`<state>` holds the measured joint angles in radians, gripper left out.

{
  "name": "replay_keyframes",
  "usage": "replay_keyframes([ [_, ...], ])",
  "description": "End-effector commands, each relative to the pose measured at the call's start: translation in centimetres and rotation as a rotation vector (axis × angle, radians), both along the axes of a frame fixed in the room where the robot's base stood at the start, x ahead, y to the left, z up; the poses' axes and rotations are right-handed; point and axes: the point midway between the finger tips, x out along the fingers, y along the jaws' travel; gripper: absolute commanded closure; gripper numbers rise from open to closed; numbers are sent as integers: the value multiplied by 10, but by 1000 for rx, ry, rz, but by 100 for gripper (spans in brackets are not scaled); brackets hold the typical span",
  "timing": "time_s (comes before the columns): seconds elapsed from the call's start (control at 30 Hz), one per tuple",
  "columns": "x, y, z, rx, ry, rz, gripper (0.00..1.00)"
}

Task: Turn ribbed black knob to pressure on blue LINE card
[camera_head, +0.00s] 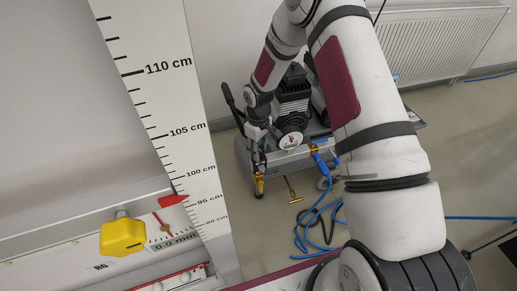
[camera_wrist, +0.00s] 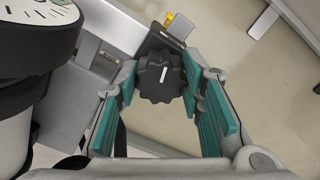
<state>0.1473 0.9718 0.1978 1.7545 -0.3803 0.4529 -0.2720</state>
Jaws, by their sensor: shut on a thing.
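The ribbed black knob (camera_wrist: 160,77) with a white pointer line sits between the teal-padded fingers of my gripper (camera_wrist: 160,88) in the wrist view. The fingertips are shut on its sides. The white line runs nearly straight up and down in the picture. In the head view my gripper (camera_head: 259,148) reaches down at the left front of the grey compressor (camera_head: 295,95); the knob cannot be made out there. I cannot make out a blue LINE card in either view. A round gauge (camera_wrist: 38,10) with a white face is at the wrist view's upper left.
The gauge also shows in the head view (camera_head: 291,140), close right of my gripper. A blue hose (camera_head: 313,222) lies on the floor. A radiator (camera_head: 435,45) is behind.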

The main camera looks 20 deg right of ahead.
Motion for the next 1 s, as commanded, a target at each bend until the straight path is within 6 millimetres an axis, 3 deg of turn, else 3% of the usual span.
replay_keyframes([
  [0.4, 0, -1, 0, 0, 0, -7, 93],
  [0.43, 0, -1, 0, 0, 0, -7, 63],
  [0.5, 0, -1, 0, 0, 0, -7, 47],
  [0.53, 0, 0, 0, 0, 0, -7, 45],
  [0.83, 0, 0, 1, 0, 0, -6, 45],
  [1.0, 1, 0, 16, 0, -4, -8, 45],
])
